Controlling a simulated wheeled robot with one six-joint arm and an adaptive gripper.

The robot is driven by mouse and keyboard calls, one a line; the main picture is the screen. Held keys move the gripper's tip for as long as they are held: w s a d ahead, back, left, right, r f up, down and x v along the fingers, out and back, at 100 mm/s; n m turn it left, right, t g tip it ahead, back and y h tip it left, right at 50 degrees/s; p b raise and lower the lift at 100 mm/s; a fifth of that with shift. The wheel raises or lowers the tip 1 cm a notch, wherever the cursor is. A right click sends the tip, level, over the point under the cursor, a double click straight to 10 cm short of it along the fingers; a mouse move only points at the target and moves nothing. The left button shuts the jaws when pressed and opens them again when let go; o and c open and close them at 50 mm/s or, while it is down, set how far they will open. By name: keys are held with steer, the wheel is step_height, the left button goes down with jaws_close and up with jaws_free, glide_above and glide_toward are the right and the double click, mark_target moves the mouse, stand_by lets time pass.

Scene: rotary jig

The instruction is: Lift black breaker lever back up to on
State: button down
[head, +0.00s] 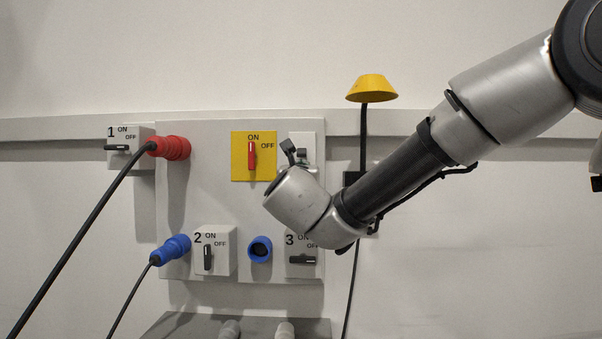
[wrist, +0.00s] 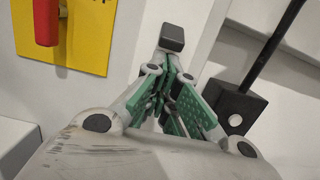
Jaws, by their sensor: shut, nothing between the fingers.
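A narrow white breaker housing (head: 308,140) sits at the upper right of the grey panel, right of the yellow switch plate. My gripper (head: 294,153) is in front of it and covers its lower part. In the wrist view my gripper (wrist: 172,75) is shut with its green-padded fingers together and nothing visible between them. A dark block (wrist: 172,38) shows at the finger ends against the white surface. I cannot tell whether it is the black lever or a fingertip, so the lever's position and any contact are unclear.
The yellow plate (head: 240,170) with a red handle (head: 252,157) is left of my gripper. A black pole with a yellow cap (head: 371,87) stands right, near my arm. Red (head: 172,148) and blue (head: 176,246) plugs with cables hang left. Switch 3 (head: 304,268) is below.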

mark_target(301, 155)
steer(key=shift+s+r+g, duration=0.45)
steer(key=shift+s+g, duration=0.05)
steer(key=shift+g, duration=0.5)
steer(key=r+g, duration=0.1)
steer(key=g, duration=0.1)
steer(key=s+r+g, duration=0.1)
steer(key=r+g, duration=0.1)
steer(key=g, duration=0.1)
steer(key=shift+s+a+r+g, duration=0.1)
steer(key=shift+s+r+g, duration=0.05)
steer(key=shift+s+g, duration=0.15)
steer(key=shift+r, duration=0.1)
steer(key=shift+r, duration=0.6)
